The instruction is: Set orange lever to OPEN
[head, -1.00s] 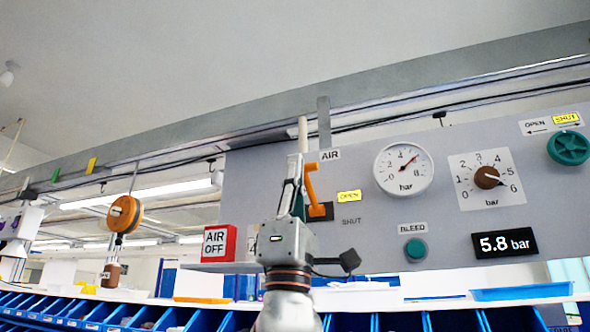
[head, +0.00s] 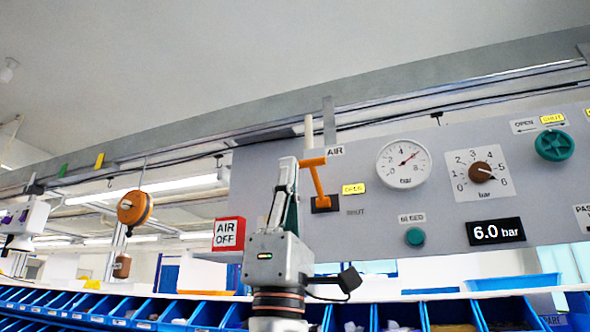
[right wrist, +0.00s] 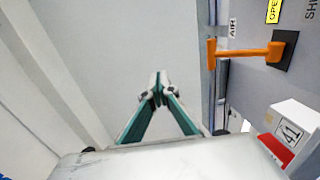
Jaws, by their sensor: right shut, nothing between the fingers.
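The orange lever (head: 319,185) is on the grey panel below the AIR label. Its arm points up from a dark plate, leaning slightly left, with a crossbar handle at its top. The yellow OPEN label (head: 354,188) is right of it, with the SHUT label (head: 355,211) lower. My right gripper (head: 288,163) is shut and empty, pointing up just left of the lever. In the right wrist view the shut fingertips (right wrist: 157,88) are apart from the lever (right wrist: 240,53), with a gap between them. My left gripper is not in view.
A red AIR OFF sign (head: 229,233) stands left of my right wrist. A gauge (head: 403,163), brown knob (head: 480,172), teal BLEED button (head: 415,236) and green wheel (head: 553,145) are right of the lever. The display (head: 495,231) reads 6.0 bar. Blue bins line the bottom.

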